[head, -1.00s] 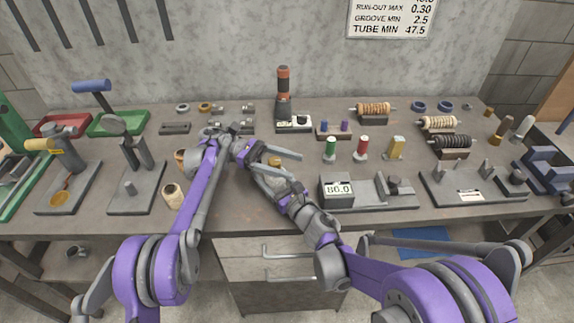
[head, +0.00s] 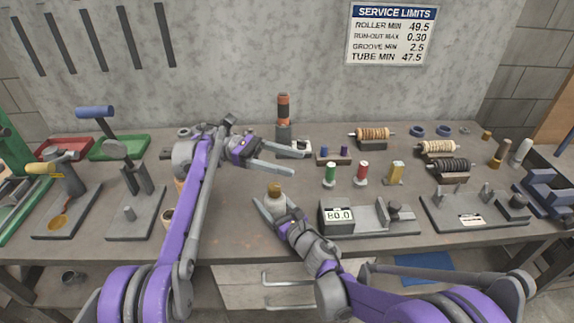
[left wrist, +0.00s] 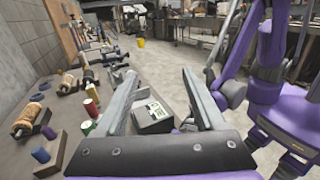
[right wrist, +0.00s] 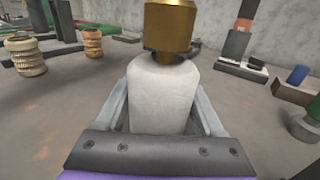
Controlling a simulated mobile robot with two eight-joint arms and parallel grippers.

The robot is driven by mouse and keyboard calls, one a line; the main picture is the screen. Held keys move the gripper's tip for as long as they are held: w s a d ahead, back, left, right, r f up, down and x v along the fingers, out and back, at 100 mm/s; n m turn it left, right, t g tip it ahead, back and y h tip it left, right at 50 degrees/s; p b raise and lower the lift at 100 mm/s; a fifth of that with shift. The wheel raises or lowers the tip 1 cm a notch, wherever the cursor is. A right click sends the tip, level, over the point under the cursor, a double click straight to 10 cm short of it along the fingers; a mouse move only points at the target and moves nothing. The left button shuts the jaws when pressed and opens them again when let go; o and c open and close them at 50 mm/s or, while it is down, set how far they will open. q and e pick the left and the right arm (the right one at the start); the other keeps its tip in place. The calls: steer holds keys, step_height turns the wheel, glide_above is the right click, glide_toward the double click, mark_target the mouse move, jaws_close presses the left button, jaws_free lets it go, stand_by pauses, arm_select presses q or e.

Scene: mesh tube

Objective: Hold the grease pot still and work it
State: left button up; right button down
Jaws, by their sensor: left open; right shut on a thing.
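The grease pot has a pale body and a brass top; it stands upright on the bench near the middle in the head view (head: 274,190). It fills the middle of the right wrist view (right wrist: 162,95). My right gripper (head: 275,207) is shut on its pale body, one finger on each side. My left gripper (head: 292,159) is above and behind the pot in the head view, apart from it. Its jaws are open and empty, as the left wrist view (left wrist: 160,85) shows, and they point to the right.
A block reading 80.0 (head: 338,216) stands right of the pot. Several rollers sit farther right. A dark post with an orange band (head: 283,110) stands at the back.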

mark_target(275, 190)
arm_select(q)
steer(key=a+f+n+t+h, duration=0.2)
steer(key=a+f+n+t, duration=0.4)
steer(key=a+f+t, duration=0.4)
steer(key=w+d, duration=0.1)
steer(key=d, duration=0.9)
steer(key=shift+w+d+g, duration=0.15)
steer(key=shift+w+g, duration=0.2)
steer(key=shift+g, duration=0.05)
steer(key=shift+f, duration=0.1)
steer(key=shift+g, duration=0.3)
jaws_close()
